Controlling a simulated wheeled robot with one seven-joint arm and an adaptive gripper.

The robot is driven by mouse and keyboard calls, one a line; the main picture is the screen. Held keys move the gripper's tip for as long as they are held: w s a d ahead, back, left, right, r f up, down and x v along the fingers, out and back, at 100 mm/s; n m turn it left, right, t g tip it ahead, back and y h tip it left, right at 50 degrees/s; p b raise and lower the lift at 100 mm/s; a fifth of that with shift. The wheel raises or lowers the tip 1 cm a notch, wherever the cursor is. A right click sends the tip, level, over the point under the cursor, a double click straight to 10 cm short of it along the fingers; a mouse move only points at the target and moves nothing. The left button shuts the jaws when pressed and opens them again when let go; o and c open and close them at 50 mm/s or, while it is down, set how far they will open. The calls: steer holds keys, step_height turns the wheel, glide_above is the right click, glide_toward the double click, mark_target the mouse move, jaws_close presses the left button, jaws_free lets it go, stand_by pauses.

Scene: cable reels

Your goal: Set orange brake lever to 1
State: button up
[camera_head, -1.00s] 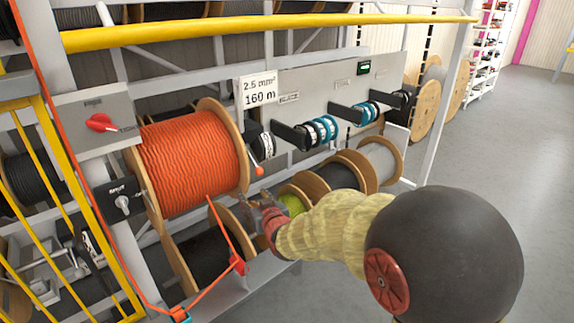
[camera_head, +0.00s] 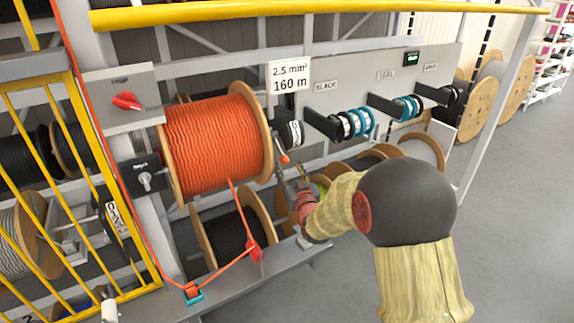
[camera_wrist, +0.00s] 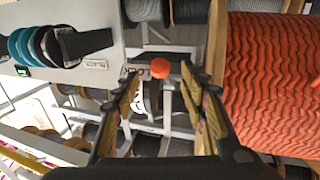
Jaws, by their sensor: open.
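The brake lever, a pale arm with an orange ball knob (camera_head: 284,158), hangs at the right flange of the orange cable reel (camera_head: 216,146). The orange knob (camera_wrist: 158,68) also shows in the wrist view, between the fingertips in the picture, with gaps on both sides. My gripper (camera_head: 287,186) is just below the knob in the head view. My gripper (camera_wrist: 154,72) is open and holds nothing. Whether the knob is at fingertip depth is hard to tell. The lever's mark for 1 is not readable.
A red rotary switch (camera_head: 127,101) and a grey knob box (camera_head: 143,180) sit left of the reel. A black cable reel (camera_head: 232,236) lies below. Black-armed cable holders (camera_head: 338,124) project from the grey panel. A yellow rail (camera_head: 300,12) crosses above. Floor is clear at right.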

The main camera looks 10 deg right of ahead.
mark_target(286, 162)
steer(key=shift+w+a, duration=0.1)
steer(key=shift+w, duration=1.95)
steer(key=shift+c, duration=0.3)
jaws_close()
